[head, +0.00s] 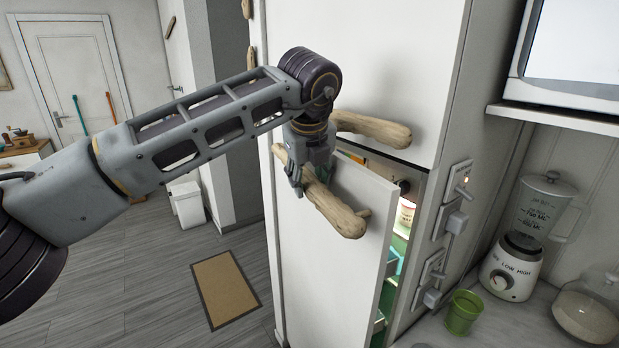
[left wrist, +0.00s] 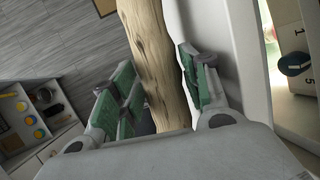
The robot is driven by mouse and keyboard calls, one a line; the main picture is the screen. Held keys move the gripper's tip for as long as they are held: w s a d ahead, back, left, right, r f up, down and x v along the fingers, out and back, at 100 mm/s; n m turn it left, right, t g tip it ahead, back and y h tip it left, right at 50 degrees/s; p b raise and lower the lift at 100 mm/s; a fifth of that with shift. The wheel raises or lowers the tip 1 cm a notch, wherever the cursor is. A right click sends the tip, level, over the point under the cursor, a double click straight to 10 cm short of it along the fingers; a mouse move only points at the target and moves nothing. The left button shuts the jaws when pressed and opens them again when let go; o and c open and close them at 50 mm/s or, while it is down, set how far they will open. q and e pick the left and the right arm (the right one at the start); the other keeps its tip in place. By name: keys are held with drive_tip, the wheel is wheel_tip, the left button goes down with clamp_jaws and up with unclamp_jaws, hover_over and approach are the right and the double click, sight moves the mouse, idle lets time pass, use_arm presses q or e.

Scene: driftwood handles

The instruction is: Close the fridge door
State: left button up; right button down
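The white fridge door (head: 331,268) stands ajar, with lit shelves showing in the gap on its right. Its driftwood handle (head: 340,214) slants across the door's upper part and also shows in the left wrist view (left wrist: 155,55). My left gripper (head: 300,172) is at the handle's upper left end. In the left wrist view, its green-padded fingers (left wrist: 158,85) lie on either side of the handle, one between handle and door. Whether both pads press on the wood is unclear. My right gripper is not in view.
A second driftwood handle (head: 372,129) is on the upper door, just above. A counter with a green cup (head: 462,312) and a blender (head: 525,240) is at the right, beside wall switches (head: 457,182). A floor mat (head: 226,288) lies on open floor at the left.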

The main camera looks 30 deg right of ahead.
use_arm(q)
drive_tip(key=shift+s, duration=0.1)
drive_tip(key=v, duration=1.1)
drive_tip(key=shift+r, duration=0.4)
drive_tip(key=shift+s+a, duration=0.1)
drive_tip(key=shift+a, duration=0.05)
